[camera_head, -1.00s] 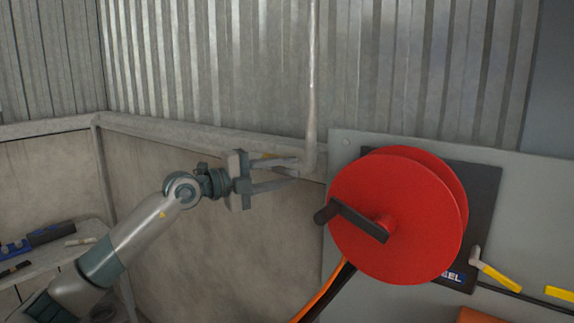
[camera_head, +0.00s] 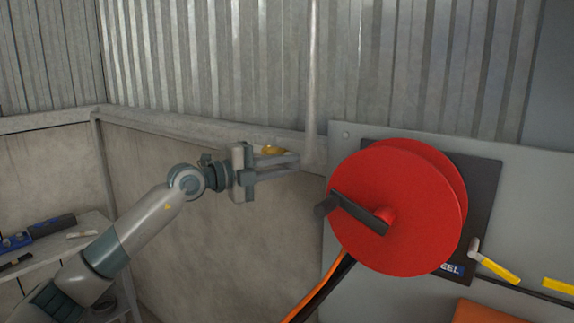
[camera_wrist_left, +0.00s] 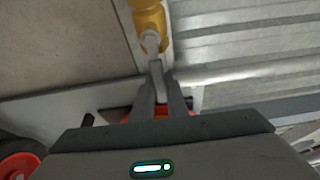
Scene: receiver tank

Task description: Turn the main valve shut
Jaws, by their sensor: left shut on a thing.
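The main valve has a yellow body, and a small part of it (camera_head: 272,149) shows behind my left gripper in the head view. In the left wrist view the yellow valve body (camera_wrist_left: 150,18) is at the top, with a grey lever (camera_wrist_left: 155,68) reaching from it down to my fingertips. My left gripper (camera_head: 293,161) is beside the vertical pipe. In the left wrist view its fingers (camera_wrist_left: 160,90) are shut on the lever's end. The valve is mostly hidden in the head view. My right gripper is not in view.
A red hose reel (camera_head: 395,205) with a dark crank stands close to the right of my left gripper, on a grey panel (camera_head: 345,145). A vertical pipe (camera_head: 313,80) runs up the corrugated wall. A yellow-handled lever (camera_head: 497,268) is at lower right. A shelf (camera_head: 60,250) is at left.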

